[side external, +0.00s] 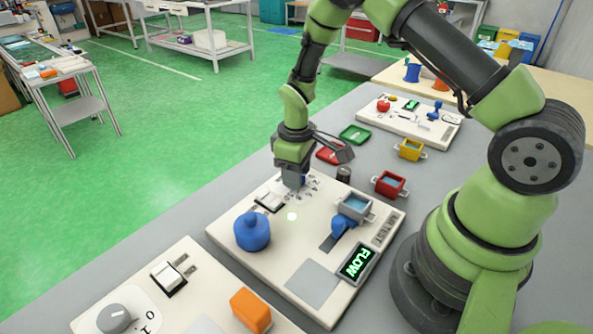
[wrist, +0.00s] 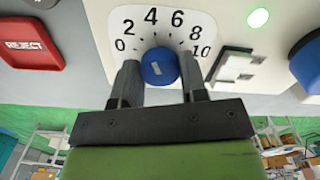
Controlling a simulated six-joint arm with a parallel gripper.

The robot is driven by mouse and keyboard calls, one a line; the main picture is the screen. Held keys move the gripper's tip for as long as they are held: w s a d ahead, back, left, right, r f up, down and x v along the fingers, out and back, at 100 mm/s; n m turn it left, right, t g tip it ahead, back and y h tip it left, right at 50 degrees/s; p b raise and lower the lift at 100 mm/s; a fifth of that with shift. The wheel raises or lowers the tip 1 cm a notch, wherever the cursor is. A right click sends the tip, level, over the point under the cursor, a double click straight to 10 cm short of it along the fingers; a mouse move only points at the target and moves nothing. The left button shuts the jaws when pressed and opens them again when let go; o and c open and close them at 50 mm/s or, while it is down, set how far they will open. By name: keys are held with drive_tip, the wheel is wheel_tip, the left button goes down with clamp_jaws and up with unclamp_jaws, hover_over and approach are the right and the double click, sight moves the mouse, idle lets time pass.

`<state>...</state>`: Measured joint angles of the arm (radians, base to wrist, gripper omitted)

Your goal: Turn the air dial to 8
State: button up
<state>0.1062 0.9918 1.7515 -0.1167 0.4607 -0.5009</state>
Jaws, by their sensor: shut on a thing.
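The air dial is a blue round knob (wrist: 159,68) in front of a white scale plate (wrist: 205,25) numbered 0 to 10 in the wrist view. A small grey mark shows on the knob's face; which number it points to I cannot tell. My gripper (wrist: 160,80) is shut on the knob, one finger on each side, the fingers pointing up in that view below the numbers. In the side external view my gripper (side external: 294,181) reaches down to the far part of the cream panel (side external: 225,235), and it mostly hides the dial.
Near the dial are a round green light (side external: 292,216), a large blue dome (side external: 252,231), a white switch (side external: 270,202), a blue lever (side external: 343,226) and a FLOW display (side external: 356,262). A red REJECT tray (wrist: 33,46) lies beside the panel. Another panel (side external: 190,290) stands in front.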

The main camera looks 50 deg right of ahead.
drive_tip(key=m, duration=1.3)
drive_tip(key=shift+m, duration=0.4)
idle(0.3)
drive_tip(key=o, duration=0.9)
wheel_tip(320, 180, up, 10)
drive_tip(key=shift+r, duration=0.1)
